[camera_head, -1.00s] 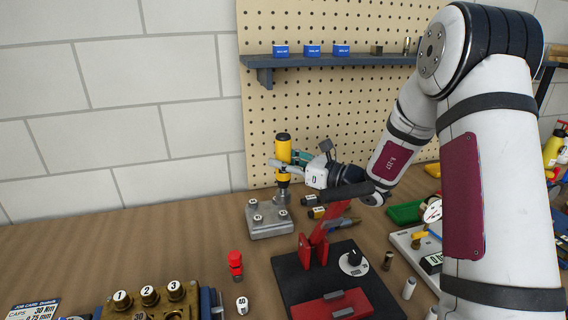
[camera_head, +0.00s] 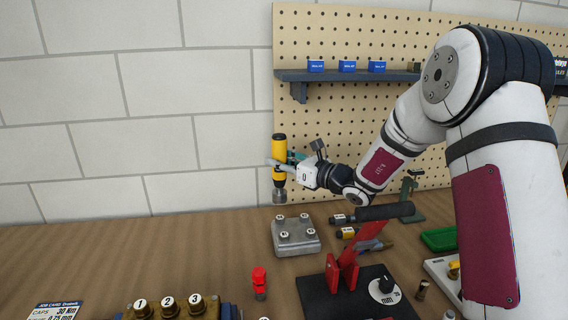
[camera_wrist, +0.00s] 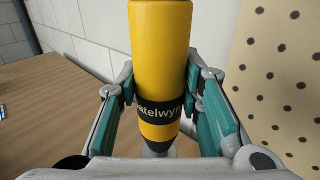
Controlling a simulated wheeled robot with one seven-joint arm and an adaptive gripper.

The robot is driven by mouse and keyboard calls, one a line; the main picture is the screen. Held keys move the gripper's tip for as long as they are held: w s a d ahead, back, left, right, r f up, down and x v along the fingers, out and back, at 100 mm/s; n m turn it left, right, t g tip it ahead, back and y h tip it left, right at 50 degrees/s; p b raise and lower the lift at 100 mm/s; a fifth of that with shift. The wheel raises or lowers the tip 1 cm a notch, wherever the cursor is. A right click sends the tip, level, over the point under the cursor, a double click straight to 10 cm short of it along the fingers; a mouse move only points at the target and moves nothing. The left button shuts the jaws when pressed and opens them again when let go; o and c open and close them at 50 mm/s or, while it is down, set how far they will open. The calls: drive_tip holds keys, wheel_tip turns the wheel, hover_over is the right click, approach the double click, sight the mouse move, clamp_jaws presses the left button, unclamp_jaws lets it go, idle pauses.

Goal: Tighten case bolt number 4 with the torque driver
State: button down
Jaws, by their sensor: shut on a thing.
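The yellow and black torque driver (camera_head: 279,160) stands upright in the air, with a grey metal lower end. My gripper (camera_head: 281,165) is shut on it, around its yellow body. In the wrist view the driver (camera_wrist: 160,60) sits between the two teal-padded fingers, with a dark band of lettering around it. The grey metal case (camera_head: 298,240) lies on the bench below, with several bolts with pale, marked heads on top. The marks are too small to read surely, so I cannot tell which bolt is number 4. The driver's tip is above and behind the case, apart from the bolts.
A red fixture with a dark grip (camera_head: 384,212) stands right of the case on a black base. Other yellow-banded tools (camera_head: 347,232) lie beside it. A red piece (camera_head: 259,283) and numbered brass caps (camera_head: 168,305) are in front. Bare bench lies left.

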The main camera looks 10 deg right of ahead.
sight(280, 191)
drive_tip(key=shift+f+b, duration=1.5)
drive_tip(key=shift+f, duration=1.3)
drive_tip(key=shift+s+f+b, duration=0.1)
drive_tip(key=shift+f+b, duration=0.5)
drive_tip(key=shift+f, duration=0.7)
idle(1.0)
drive_tip(key=shift+r, duration=0.1)
drive_tip(key=shift+r+p, duration=1.7)
drive_tip(key=shift+r, duration=1.4)
